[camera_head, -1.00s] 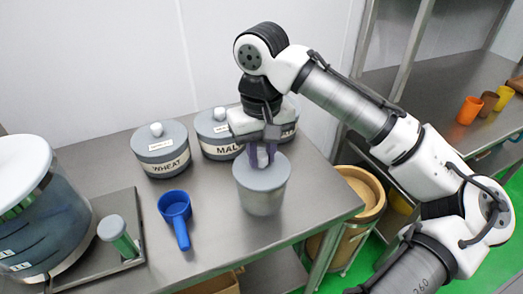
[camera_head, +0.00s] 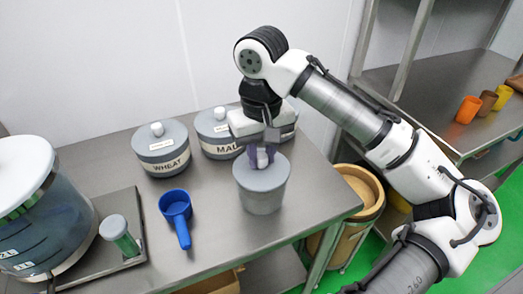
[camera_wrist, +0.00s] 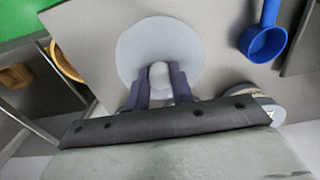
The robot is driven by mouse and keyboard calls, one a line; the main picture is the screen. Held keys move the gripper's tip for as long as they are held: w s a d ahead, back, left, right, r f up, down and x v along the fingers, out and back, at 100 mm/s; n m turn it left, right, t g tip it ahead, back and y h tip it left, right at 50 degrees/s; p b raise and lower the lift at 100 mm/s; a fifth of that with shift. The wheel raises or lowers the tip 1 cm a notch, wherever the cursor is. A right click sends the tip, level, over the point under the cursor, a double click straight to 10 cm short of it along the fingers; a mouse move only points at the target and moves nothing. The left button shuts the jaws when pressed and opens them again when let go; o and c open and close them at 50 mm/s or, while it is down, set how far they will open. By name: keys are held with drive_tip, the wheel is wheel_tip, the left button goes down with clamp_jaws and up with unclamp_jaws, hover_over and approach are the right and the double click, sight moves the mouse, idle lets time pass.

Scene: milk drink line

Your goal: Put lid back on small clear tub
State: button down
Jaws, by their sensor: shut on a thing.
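The small clear tub (camera_head: 262,201) stands upright on the steel table near its right end. Its grey lid (camera_head: 250,176) sits over the tub's top and looks level. The lid also shows as a pale round disc in the wrist view (camera_wrist: 133,52), hiding the tub below. My gripper (camera_head: 262,160) is above the lid, pointing down. Its two purple fingers are shut on the lid's knob, which shows between the fingertips in the wrist view (camera_wrist: 160,74). Whether the rim is fully seated cannot be told.
Tubs marked WHEAT (camera_head: 163,152) and MAL (camera_head: 217,134) stand behind. A blue scoop (camera_head: 176,208) lies to the left, beside a tray (camera_head: 142,232) with a small grey-topped container (camera_head: 115,229). A large clear vessel (camera_head: 45,215) stands far left.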

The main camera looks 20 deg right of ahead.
idle(0.4)
drive_tip(key=c, duration=1.1)
unclamp_jaws()
drive_tip(key=shift+o, duration=0.3)
drive_tip(key=o, duration=0.4)
drive_tip(key=shift+r, duration=0.15)
drive_tip(key=shift+r+p, duration=3.4)
drive_tip(key=shift+p, duration=0.35)
drive_tip(key=shift+c, duration=0.2)
clamp_jaws()
